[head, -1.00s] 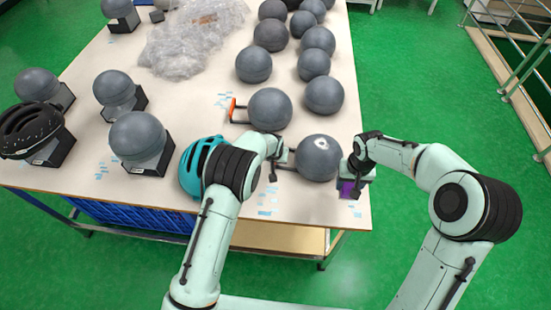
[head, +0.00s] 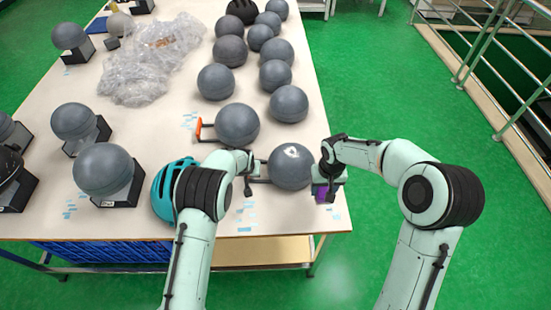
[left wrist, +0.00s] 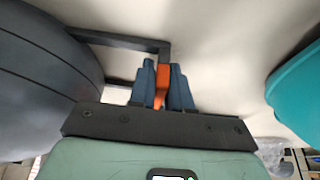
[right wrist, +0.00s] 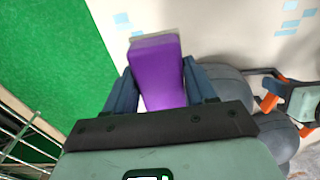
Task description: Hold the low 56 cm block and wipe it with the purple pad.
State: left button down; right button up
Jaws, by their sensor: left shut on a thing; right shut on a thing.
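The low block is a grey ball (head: 291,170) with a whitish mark on its upper side, near the table's front right corner. Its dark side handle shows in the left wrist view, and the ball (left wrist: 40,85) fills the left side there. My left gripper (head: 247,176) is shut on the handle's orange grip (left wrist: 161,84). My right gripper (head: 326,186) is at the ball's right side, shut on the purple pad (head: 321,197). The pad (right wrist: 160,78) sits between both fingers in the right wrist view. I cannot tell whether the pad touches the ball.
A teal helmet (head: 166,190) lies just left of my left gripper. Another grey ball with an orange handle (head: 237,124) stands behind the block, with several more beyond. Balls on black stands (head: 104,170) and crumpled clear plastic (head: 150,60) fill the left. The table edge (head: 345,225) is close on the right.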

pick_arm(q)
jog(key=c, duration=1)
grip_release()
